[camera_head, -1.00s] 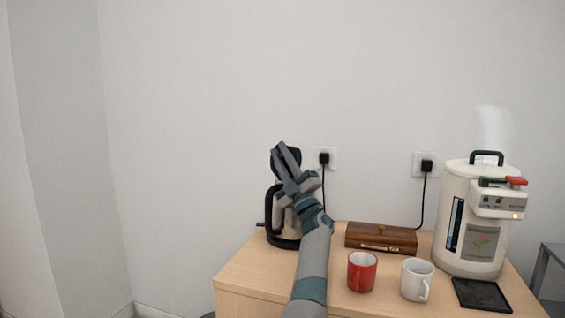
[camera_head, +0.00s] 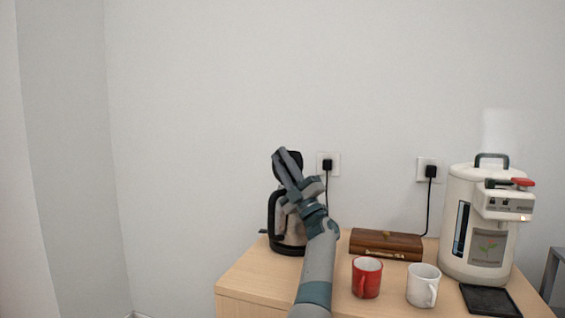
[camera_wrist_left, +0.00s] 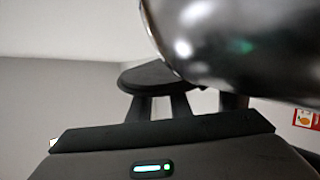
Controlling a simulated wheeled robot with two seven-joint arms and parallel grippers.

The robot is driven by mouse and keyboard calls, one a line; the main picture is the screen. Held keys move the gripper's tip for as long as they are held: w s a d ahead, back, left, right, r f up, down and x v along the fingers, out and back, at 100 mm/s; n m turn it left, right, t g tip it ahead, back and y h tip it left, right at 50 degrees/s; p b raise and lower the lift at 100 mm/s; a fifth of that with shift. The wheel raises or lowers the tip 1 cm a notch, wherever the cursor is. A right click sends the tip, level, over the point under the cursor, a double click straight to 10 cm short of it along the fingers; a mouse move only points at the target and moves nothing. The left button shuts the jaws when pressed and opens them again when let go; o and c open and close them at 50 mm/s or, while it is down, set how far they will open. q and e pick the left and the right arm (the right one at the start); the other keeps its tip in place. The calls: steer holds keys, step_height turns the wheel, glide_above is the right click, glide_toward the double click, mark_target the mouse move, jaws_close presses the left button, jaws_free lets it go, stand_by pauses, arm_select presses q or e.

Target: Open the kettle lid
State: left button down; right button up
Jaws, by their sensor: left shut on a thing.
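The kettle (camera_head: 289,245) stands on the left of the wooden counter, with a dark base and a black handle (camera_head: 272,215) on its left side. Its black lid (camera_head: 295,157) is raised and tilted up above the body. My left gripper (camera_head: 284,160) is at the lid, its fingers in front of it and hiding part of it and the kettle's front. The left gripper is shut on the lid. In the left wrist view a shiny metal surface (camera_wrist_left: 235,45), likely the kettle body, fills the upper right, and a dark rounded piece (camera_wrist_left: 155,76) shows by the fingers. My right gripper is out of view.
A wooden tea box (camera_head: 386,245), a red mug (camera_head: 366,278) and a white mug (camera_head: 422,286) stand right of my arm. A large white water dispenser (camera_head: 460,235) and a black tray (camera_head: 490,300) are at the right. Wall sockets with cords are behind.

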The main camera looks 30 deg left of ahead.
arm_select(q)
steer(key=c, duration=1.6)
jaws_free()
steer(key=shift+c, duration=0.2)
steer(key=shift+r, duration=0.1)
